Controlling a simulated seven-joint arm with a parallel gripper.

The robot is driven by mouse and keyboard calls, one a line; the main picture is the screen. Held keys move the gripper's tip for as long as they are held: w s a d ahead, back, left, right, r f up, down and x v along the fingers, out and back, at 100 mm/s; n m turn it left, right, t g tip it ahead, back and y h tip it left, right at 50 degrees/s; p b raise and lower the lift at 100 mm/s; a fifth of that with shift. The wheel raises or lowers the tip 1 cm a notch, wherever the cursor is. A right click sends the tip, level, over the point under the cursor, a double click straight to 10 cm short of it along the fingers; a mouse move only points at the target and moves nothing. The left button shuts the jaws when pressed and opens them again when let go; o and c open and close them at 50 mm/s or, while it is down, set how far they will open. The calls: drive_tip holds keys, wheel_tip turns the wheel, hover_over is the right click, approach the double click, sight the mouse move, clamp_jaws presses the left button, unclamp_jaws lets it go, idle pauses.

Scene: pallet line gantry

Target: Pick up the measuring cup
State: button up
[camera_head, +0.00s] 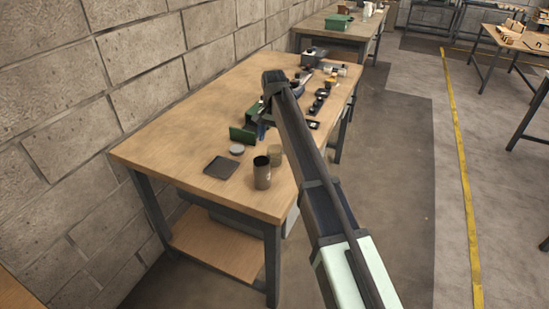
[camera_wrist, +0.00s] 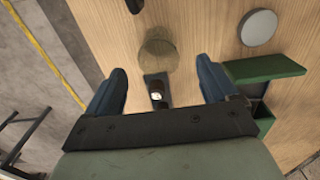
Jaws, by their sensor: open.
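A dark open-topped cup (camera_head: 262,174) stands upright near the front of the workbench. A tan, partly see-through round vessel (camera_head: 276,154) stands just behind it, beside my arm. I cannot tell for sure which is the measuring cup. In the wrist view the tan vessel (camera_wrist: 158,50) lies ahead of my gripper (camera_wrist: 161,68), roughly midway between the blue fingers and beyond their tips. Only a sliver of the dark cup (camera_wrist: 134,5) shows at the top edge. My gripper is open, with nothing held; in the head view my arm mostly hides it.
A green box with a raised flap (camera_wrist: 265,68) is close to the right finger. A small black item (camera_wrist: 156,88) shows between the fingers. A grey disc (camera_head: 237,149) and a dark flat tray (camera_head: 221,167) lie left of the cups. The workbench (camera_head: 165,140) is clear at front left.

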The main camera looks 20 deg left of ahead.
sight(275, 156)
drive_tip(key=shift+d+f, duration=0.1)
drive_tip(key=shift+f, duration=3.5)
drive_tip(key=shift+c, duration=0.4)
drive_tip(key=c, duration=1)
